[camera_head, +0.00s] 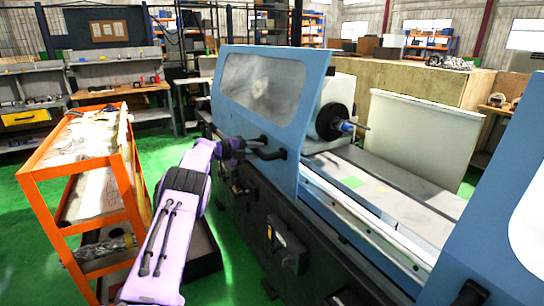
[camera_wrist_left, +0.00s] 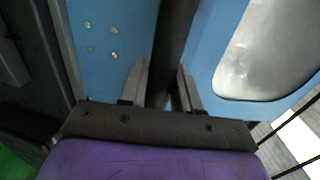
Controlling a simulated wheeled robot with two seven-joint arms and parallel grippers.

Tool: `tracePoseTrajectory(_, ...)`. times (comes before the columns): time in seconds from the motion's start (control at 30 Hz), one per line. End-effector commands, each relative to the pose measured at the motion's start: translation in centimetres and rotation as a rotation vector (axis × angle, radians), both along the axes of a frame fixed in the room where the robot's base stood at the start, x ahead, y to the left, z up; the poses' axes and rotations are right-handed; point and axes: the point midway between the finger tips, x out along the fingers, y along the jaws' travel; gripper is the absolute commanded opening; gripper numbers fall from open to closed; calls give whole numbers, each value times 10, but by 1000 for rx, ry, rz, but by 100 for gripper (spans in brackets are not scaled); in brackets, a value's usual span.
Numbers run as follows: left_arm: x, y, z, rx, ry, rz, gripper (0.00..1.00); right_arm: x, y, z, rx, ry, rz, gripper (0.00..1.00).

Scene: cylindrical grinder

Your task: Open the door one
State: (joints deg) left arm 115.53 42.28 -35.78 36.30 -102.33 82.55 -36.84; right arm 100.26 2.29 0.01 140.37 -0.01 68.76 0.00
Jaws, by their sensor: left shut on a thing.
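The blue sliding door (camera_head: 283,110) with a grey window stands on the left part of the grinder, and the machine opening is exposed to its right. My left gripper (camera_head: 250,150) is at this handle. In the left wrist view the dark handle bar (camera_wrist_left: 175,40) runs between the two fingers of my left gripper (camera_wrist_left: 163,82), which is shut on it. The blue door face (camera_wrist_left: 115,25) and its window (camera_wrist_left: 270,50) lie behind. My right gripper is not in view.
A second blue door panel (camera_head: 470,215) stands at the right. The grinding spindle (camera_head: 335,122) and the machine bed (camera_head: 390,185) show between the panels. An orange cart (camera_head: 128,175) stands left of my left arm, close to it. Green floor shows around the cart.

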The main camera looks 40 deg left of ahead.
Motion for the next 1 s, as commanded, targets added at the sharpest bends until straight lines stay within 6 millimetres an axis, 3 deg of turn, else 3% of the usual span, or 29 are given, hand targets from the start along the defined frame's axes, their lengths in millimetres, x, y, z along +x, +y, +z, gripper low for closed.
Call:
tracePoseTrajectory(0.43,-6,8,1,0,-3,8,0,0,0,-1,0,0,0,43)
tracePoseTrajectory(0.47,-6,8,1,0,-3,8,42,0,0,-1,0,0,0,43)
tracePoseTrajectory(0.5,-6,8,1,0,-3,8,50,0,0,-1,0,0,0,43)
tracePoseTrajectory(0.83,-9,9,1,-1,-2,7,50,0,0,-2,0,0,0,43)
tracePoseTrajectory(1.0,-36,16,5,-3,-3,9,50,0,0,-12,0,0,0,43)
